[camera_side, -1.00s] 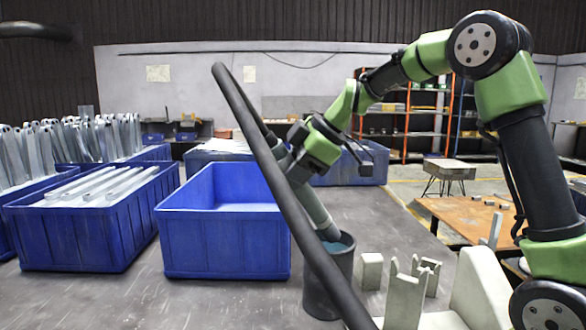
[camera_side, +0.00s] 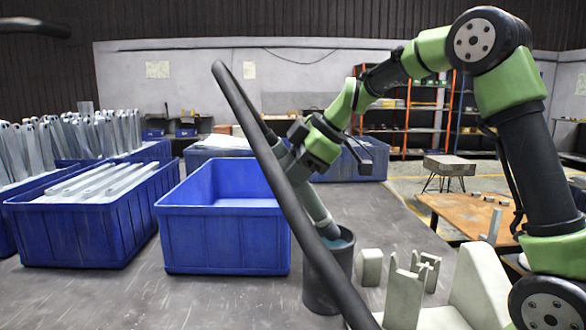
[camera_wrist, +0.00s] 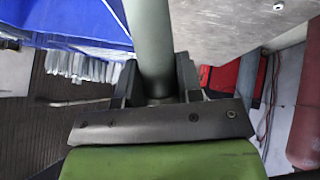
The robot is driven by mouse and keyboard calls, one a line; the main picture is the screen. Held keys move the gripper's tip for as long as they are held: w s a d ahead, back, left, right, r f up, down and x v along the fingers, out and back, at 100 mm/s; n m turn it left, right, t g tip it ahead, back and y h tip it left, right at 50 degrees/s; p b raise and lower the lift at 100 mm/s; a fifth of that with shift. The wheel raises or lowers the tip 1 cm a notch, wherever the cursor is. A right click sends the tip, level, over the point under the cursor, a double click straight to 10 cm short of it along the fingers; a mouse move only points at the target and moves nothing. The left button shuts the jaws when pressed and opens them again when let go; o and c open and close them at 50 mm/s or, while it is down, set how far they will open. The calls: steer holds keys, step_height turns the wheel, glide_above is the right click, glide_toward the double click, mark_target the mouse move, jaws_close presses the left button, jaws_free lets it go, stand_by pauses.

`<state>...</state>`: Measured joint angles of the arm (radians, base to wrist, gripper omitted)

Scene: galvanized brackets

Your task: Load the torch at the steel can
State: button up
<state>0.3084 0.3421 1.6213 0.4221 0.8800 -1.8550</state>
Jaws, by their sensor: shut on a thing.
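The torch (camera_side: 319,213) is a grey-green tube. It slants down to the right, with its lower end at the mouth of the steel can (camera_side: 318,287). The can is a dark grey upright cylinder with a bluish inside. My gripper (camera_side: 297,163) is shut on the torch's upper part, above and left of the can. In the wrist view the torch (camera_wrist: 150,40) runs away between the two dark fingers of my gripper (camera_wrist: 157,78). The can is not clear there. A thick black hose hides part of the torch and can in the side view.
An empty blue bin (camera_side: 225,240) stands left of the can. Another blue bin (camera_side: 80,238) holds galvanized bars. Grey blocks (camera_side: 369,268) and a slotted fixture (camera_side: 404,296) stand close to the can's right. The black hose (camera_side: 265,155) crosses the foreground diagonally. Some bare bench lies between bin and can.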

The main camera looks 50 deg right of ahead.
steer(key=shift+f, duration=0.9)
stand_by(2.1)
steer(key=shift+r, duration=3.5)
steer(key=s+d+m+h, duration=0.25)
steer(key=s+m, duration=0.25)
steer(key=s, duration=0.3)
steer(key=w+a+n, duration=0.1)
steer(key=w, duration=0.1)
steer(key=w+r+t, duration=0.1)
steer(key=w, duration=0.2)
steer(key=w+a+n+t, duration=0.1)
steer(key=w, duration=0.2)
steer(key=shift+a+r+n, duration=0.15)
steer(key=shift+a+n, duration=0.15)
steer(key=shift+f, duration=2.9)
steer(key=shift+f, duration=0.4)
